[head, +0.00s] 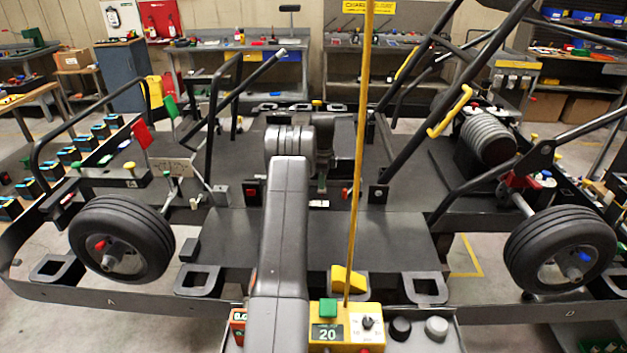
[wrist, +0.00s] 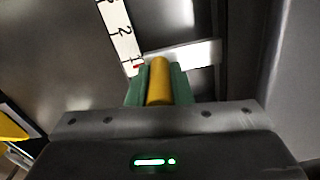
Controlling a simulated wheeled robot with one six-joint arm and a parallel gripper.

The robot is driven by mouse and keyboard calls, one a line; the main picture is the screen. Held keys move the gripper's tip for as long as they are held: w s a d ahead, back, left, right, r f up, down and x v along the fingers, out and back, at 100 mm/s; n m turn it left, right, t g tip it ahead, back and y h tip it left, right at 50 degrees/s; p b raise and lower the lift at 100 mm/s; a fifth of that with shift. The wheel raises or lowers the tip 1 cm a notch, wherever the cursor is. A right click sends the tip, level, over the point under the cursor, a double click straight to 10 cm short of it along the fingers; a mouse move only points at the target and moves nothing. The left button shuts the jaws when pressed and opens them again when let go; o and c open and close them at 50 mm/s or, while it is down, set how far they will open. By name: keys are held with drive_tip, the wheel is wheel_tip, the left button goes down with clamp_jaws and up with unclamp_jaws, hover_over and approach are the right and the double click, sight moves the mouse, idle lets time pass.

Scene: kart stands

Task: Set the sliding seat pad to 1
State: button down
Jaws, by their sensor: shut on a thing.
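In the wrist view my gripper (wrist: 158,80) has its green fingers shut on a yellow knob (wrist: 158,79). A white numbered scale (wrist: 121,32) runs slanting beside it, with a 2 and what looks like a 1 readable. A small red mark (wrist: 137,67) lies at the scale's lower end, close to the 1, just left of the fingers. A pale bar (wrist: 199,53) crosses behind the knob. The seat pad itself cannot be made out clearly. In the head view my arm hides the knob and the scale.
The kart's dark floor panel (head: 240,238) lies around my arm. A thin yellow pole (head: 357,150) rises from the console in front. A left wheel (head: 122,238) and a right wheel (head: 560,247) flank the kart. Black frame bars (head: 440,75) slant up at right.

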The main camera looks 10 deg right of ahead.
drive_tip(key=shift+d+r, duration=0.1)
drive_tip(key=shift+d, duration=0.1)
drive_tip(key=c, duration=1.3)
unclamp_jaws()
drive_tip(key=shift+s+d, duration=0.1)
drive_tip(key=shift+d, duration=0.1)
drive_tip(key=shift+a, duration=0.1)
drive_tip(key=shift+r, duration=0.25)
wheel_tip(320, 180, up, 13)
drive_tip(key=shift+r+b, duration=0.15)
drive_tip(key=shift+b, duration=0.45)
